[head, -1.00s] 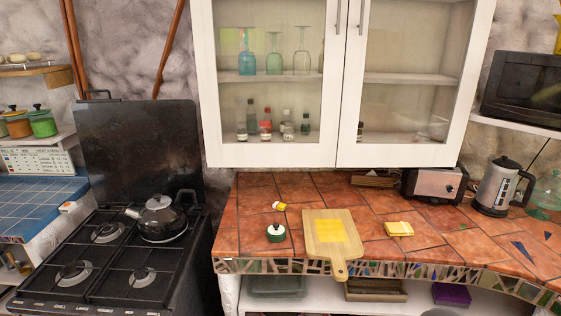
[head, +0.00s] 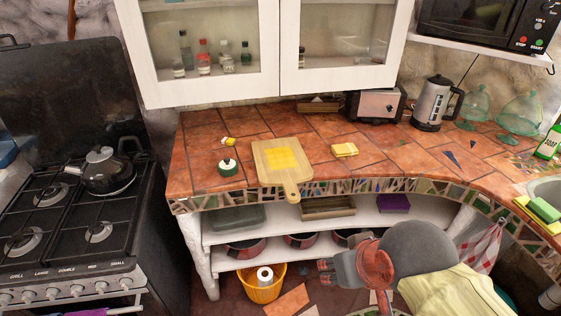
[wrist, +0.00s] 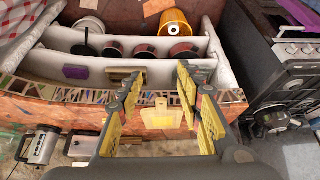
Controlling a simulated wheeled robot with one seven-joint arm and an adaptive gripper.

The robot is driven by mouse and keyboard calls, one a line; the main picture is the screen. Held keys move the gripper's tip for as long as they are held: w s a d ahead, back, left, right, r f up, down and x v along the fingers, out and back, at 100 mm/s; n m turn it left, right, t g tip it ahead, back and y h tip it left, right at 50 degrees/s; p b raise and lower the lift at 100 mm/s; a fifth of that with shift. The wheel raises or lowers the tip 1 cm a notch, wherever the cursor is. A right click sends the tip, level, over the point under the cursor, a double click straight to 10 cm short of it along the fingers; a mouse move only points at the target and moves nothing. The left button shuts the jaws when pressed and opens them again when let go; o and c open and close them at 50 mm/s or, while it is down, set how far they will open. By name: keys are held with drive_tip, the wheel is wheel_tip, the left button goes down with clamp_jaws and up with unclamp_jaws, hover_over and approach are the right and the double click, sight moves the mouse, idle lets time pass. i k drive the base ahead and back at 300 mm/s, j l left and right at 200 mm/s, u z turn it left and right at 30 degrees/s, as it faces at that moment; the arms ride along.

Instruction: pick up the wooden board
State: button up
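The wooden board (head: 269,175) lies flat on the tiled counter near its front edge, with its handle pointing toward me and reaching over the mosaic edge. A yellow square patch (head: 284,158) shows on its face. In the wrist view the board (wrist: 160,103) appears upside down, framed between the fingers but some way beyond them. My gripper (wrist: 162,74) is open and empty, its yellow-padded fingers wide apart. In the head view my gripper (head: 325,272) is at the lower middle, in front of and below the counter, apart from the board.
A yellow sponge-like block (head: 345,150) lies to the right. The toaster (head: 376,105) and kettle (head: 433,104) stand behind. White cabinets (head: 208,92) hang above.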

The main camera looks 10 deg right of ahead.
sight(283, 162)
drive_tip(key=i+j+z, duration=0.6)
drive_tip(key=i+j, duration=0.25)
drive_tip(key=j, duration=0.1)
